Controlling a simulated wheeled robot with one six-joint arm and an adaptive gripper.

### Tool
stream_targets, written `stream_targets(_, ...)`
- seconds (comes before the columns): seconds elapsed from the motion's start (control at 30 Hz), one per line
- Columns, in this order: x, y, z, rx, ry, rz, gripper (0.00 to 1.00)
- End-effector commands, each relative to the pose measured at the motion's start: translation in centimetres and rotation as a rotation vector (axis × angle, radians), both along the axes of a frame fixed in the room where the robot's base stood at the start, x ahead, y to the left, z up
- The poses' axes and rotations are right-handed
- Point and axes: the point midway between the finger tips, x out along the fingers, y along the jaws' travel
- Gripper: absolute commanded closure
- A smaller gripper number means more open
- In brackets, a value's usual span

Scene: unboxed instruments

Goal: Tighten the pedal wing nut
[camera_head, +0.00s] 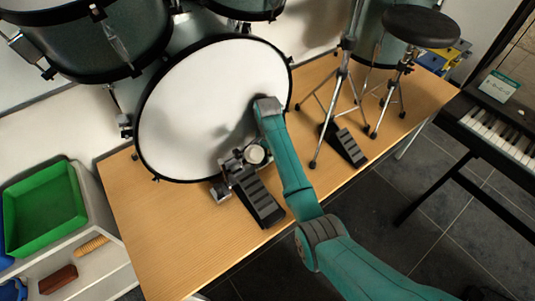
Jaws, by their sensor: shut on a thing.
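The bass drum (205,110) stands on the wooden table with its white head facing me. The bass drum pedal (258,199), with a dark ribbed footboard, lies in front of the drum's lower rim. Its metal frame and a round pale part (255,154) show at the drum end. My teal arm reaches in from the lower right, and its wrist stands above the pedal's right side. My gripper (233,160) is at the pedal's frame, small and partly hidden in this view. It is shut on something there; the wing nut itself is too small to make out.
A second pedal (345,145) and metal stand legs are to the right on the table (160,240). A round black stool (421,26) stands behind. A keyboard (505,125) is at the far right. A green bin (45,210) is at the left. The table's front left is clear.

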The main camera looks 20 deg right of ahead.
Motion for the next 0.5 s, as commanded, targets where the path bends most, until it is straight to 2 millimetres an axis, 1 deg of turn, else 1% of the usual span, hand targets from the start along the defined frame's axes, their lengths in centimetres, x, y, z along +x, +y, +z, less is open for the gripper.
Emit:
stream_targets(0.1,0.01,0.0,0.0,0.0,0.0,-0.091,1.0)
stream_targets(0.2,0.01,0.0,0.0,0.0,0.0,-0.142,1.0)
stream_targets(0.5,0.01,0.0,0.01,0.0,0.0,-0.166,1.0)
